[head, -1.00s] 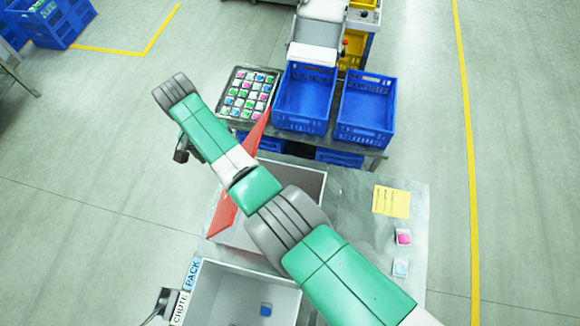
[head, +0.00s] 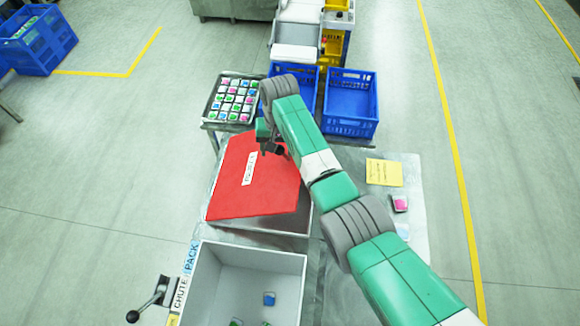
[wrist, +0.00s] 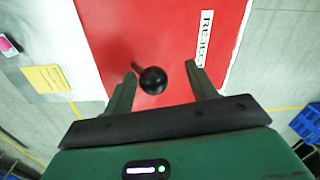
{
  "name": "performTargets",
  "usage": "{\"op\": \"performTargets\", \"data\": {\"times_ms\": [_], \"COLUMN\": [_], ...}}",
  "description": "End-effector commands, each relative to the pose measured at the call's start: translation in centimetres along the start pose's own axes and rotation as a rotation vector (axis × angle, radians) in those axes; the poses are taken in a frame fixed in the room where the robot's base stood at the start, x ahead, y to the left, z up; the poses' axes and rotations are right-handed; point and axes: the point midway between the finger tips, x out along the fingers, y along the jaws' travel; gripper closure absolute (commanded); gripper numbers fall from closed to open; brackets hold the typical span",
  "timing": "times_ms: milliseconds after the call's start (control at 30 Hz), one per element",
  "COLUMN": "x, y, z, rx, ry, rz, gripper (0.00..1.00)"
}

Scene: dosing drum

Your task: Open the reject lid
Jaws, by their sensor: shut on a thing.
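The red reject lid (head: 250,185) lies over most of the grey bin (head: 262,224) in the head view. The bin's rim shows beyond the lid at the right and front, and the lid looks somewhat raised there. The white label (head: 249,169) on its face reads as reject in the wrist view (wrist: 203,40). My gripper (head: 272,150) is at the lid's far edge. In the wrist view a black ball knob (wrist: 153,80) sits between the fingers of my gripper (wrist: 160,82), which is shut on it. The knob is hidden in the head view.
An open grey bin (head: 245,290) with a few small packs stands in front, beside a black-knobbed lever (head: 145,303). Behind are a tray of packs (head: 231,99) and blue crates (head: 350,103). A yellow note (head: 384,172) lies to the right.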

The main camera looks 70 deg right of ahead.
Motion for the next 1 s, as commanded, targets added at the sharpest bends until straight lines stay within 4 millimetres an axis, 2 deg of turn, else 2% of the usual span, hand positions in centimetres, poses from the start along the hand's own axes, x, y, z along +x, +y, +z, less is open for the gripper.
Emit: {"op": "performTargets", "data": {"times_ms": [33,100,300,667,700,767,867,933,1000], "x": [1.3,2.5,4.5,4.6,4.6,4.5,3.0,0.5,-2.2], "y": [0.7,1.8,2.9,3.2,3.2,3.3,4.1,5.3,7.3], "z": [0.5,0.6,1.0,1.0,1.0,0.8,-0.8,-2.9,-5.0], "rx": [0.0,0.0,-0.012,-0.016,-0.016,-0.016,-0.021,-0.034,-0.029], "ry": [-0.009,-0.009,-0.007,-0.003,-0.003,0.0,0.032,0.081,0.14], "rz": [-0.002,0.0,0.0,0.001,0.001,-0.006,-0.073,-0.168,-0.301], "gripper": [0.5,0.5,0.5,0.5,0.52,0.64,0.84,0.97,1.0]}}
